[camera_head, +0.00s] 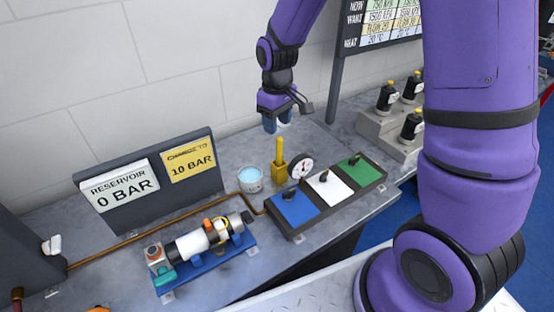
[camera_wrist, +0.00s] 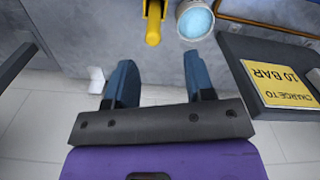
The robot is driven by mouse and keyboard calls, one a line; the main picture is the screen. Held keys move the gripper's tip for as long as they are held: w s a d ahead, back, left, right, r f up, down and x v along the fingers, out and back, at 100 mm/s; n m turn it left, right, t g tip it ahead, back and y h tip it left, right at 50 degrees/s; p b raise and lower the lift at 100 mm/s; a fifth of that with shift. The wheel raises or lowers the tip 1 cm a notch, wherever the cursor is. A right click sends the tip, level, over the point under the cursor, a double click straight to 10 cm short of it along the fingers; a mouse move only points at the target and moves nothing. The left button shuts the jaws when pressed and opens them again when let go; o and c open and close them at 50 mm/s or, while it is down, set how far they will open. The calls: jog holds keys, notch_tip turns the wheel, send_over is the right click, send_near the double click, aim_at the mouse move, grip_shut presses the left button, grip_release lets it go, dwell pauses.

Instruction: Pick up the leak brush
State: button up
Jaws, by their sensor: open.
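The leak brush seems to be the yellow upright piece (camera_head: 279,157), with a narrow handle on top and a wider yellow base. It stands on the grey bench just right of a cup of light blue liquid (camera_head: 250,179). In the wrist view the yellow handle (camera_wrist: 154,28) lies beyond the fingertips, roughly between their lines, with the cup (camera_wrist: 194,20) beside it. My gripper (camera_head: 277,122) is open and empty, above and behind the yellow piece, apart from it. Both blue fingers (camera_wrist: 159,75) show spread in the wrist view. Any bristles are hidden.
A round gauge (camera_head: 301,167) stands close right of the yellow piece. A tray with blue, white and green panels (camera_head: 325,192) lies in front. The reservoir sign panel (camera_head: 120,190) is at left. A damper assembly on a blue base (camera_head: 205,262) lies front left, beside a copper pipe (camera_head: 130,245).

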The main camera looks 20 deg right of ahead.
aim_at(280, 148)
notch_tip(280, 148, down, 5)
jog(key=shift+d+r, duration=0.1)
jog(key=shift+w+d+f, duration=0.1)
jog(key=shift+d+f, duration=0.1)
jog(key=shift+f, duration=1.1)
jog(key=shift+d+f, duration=0.15)
jog(key=shift+f, duration=1.15)
grip_shut()
